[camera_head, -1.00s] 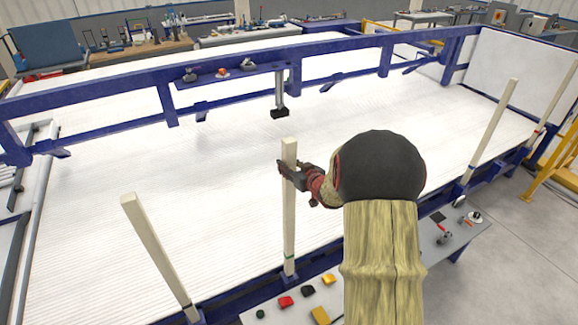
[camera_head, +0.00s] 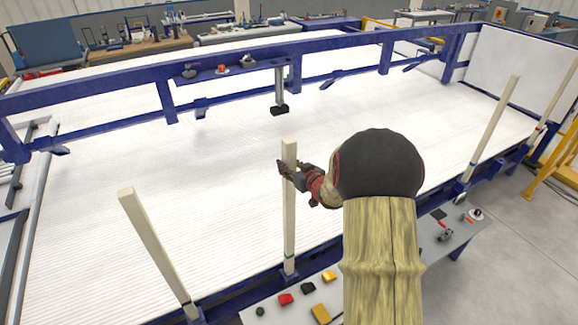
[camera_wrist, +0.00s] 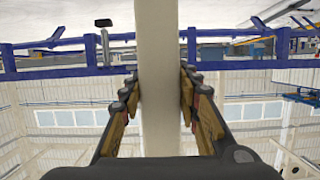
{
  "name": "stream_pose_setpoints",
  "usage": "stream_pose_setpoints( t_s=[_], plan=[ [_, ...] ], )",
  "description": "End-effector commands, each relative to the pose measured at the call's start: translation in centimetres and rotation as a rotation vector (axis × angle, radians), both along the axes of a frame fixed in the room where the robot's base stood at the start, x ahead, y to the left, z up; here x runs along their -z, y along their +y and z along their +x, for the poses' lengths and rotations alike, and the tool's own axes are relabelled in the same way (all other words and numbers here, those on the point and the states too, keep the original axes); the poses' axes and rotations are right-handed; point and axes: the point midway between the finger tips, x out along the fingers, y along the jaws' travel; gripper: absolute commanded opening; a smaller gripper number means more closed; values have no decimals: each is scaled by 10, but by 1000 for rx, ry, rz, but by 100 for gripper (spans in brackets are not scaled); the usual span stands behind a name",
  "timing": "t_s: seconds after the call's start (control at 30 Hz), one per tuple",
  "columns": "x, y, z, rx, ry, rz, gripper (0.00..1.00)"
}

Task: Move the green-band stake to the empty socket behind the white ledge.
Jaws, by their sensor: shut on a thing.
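The green-band stake (camera_head: 289,220) is a long pale square post, standing upright in the middle of the head view. Its dark green band (camera_head: 289,254) is near the bottom, and its foot is at a blue socket (camera_head: 289,273) on the near rail. My gripper (camera_head: 289,172) is shut on the stake's upper part. In the wrist view the stake (camera_wrist: 160,50) runs between the two fingers (camera_wrist: 160,98). The far rail carries a blue shelf (camera_head: 250,73) with small items. I cannot tell which part is the white ledge, and no empty socket shows clearly.
Another pale stake (camera_head: 155,248) leans at the left, and one (camera_head: 495,120) stands at the right with another beyond it. A pale side table (camera_head: 262,302) with coloured blocks lies in front. A black-footed post (camera_head: 280,95) hangs from the far rail. The white ribbed bed (camera_head: 110,185) is clear.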

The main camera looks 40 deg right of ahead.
Motion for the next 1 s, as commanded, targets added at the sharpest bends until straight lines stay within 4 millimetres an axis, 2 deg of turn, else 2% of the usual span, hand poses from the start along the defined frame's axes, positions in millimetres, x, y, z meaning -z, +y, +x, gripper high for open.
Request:
stream_pose_setpoints(
  t_s=[0.17,0.2,0.5,0.57,0.87,1.0],
  plan=[
    [-4,-1,1,-1,-5,-3,0],
    [-4,-1,1,-1,-5,-3,34],
    [-2,0,0,0,-3,-2,51],
    [-2,0,0,0,-2,0,54],
    [1,1,-2,1,3,3,54],
    [-4,2,-12,1,1,0,54]
  ],
)
